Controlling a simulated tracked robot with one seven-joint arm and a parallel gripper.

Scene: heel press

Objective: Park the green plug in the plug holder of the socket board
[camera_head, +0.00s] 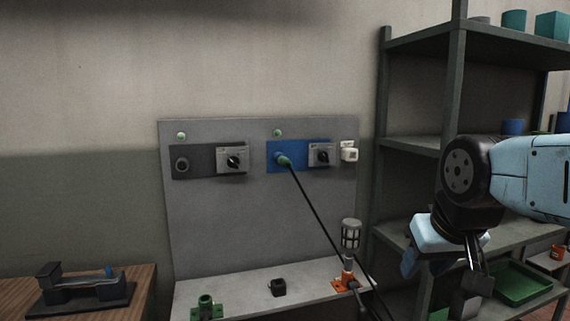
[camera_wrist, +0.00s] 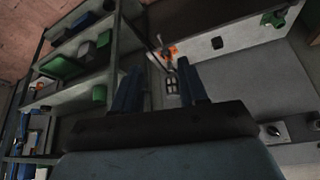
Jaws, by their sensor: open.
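The green plug (camera_head: 285,161) sits in the blue socket plate (camera_head: 271,149) on the right of the grey socket board (camera_head: 235,215). A black cable runs from it down to the right. On the ledge below stand a small black block (camera_head: 278,287) and a green fitting (camera_head: 206,308); I cannot tell for sure which is the plug holder. They also show in the wrist view, the block (camera_wrist: 217,43) and the green fitting (camera_wrist: 272,18). My gripper (camera_head: 477,278) is open and empty, right of the board, before the shelves. The plug is not clear in the wrist view.
A caged lamp (camera_head: 351,235) stands in an orange base (camera_head: 346,284) on the ledge, close to the cable. Rotary switches (camera_head: 233,160) and a white box (camera_head: 349,151) are on the board. Shelves (camera_head: 412,144) stand right; a wooden table (camera_head: 140,285) stands left.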

